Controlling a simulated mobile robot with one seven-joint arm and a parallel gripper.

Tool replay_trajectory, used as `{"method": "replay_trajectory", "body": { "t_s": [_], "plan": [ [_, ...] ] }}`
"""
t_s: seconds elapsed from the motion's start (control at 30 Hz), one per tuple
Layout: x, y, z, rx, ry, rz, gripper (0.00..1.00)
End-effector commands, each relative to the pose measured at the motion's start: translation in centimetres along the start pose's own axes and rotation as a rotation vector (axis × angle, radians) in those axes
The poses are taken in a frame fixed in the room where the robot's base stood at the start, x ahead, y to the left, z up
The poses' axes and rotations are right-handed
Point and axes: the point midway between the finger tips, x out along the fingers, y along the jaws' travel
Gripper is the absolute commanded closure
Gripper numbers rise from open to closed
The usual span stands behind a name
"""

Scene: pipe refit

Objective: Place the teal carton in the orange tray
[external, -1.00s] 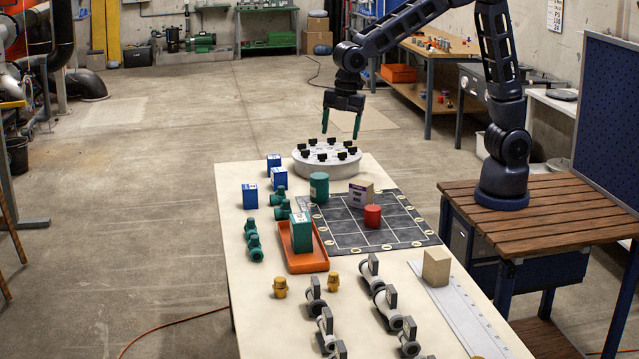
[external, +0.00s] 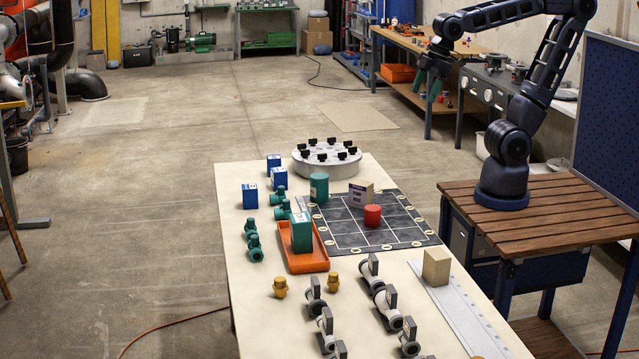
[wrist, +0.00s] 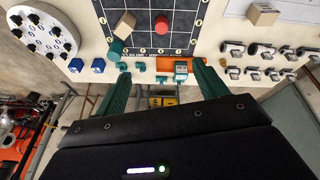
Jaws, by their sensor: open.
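The teal carton (external: 301,232) stands upright in the orange tray (external: 311,264), toward the tray's far end, on the light table. In the wrist view the carton (wrist: 181,69) shows beyond my right-hand finger, with part of the orange tray (wrist: 200,62) beside it. My gripper (external: 430,84) is raised well above and away from the table, to the right of the round white fixture in the external view. Its teal fingers are apart with nothing between them, as the wrist view (wrist: 160,85) also shows.
A black grid mat (external: 368,222) holds a teal cylinder (external: 319,187), a red cylinder (external: 373,215) and a tan box (external: 361,194). Blue boxes (external: 250,196) and teal valves stand left. The round white fixture (external: 326,160) is at the far end; several grey pipe fittings stand near.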

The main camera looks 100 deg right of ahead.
Motion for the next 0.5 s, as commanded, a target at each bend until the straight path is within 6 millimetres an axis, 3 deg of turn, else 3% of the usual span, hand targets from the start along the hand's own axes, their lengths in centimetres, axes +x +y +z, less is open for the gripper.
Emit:
{"method": "replay_trajectory", "body": {
  "t_s": [0.2, 0.5],
  "plan": [
    [-0.8, -0.6, 5.2, 0.164, 0.045, 0.003, 0.28],
    [-0.8, -1.0, 7.8, 0.255, 0.065, -0.001, 0.28]
  ]
}}
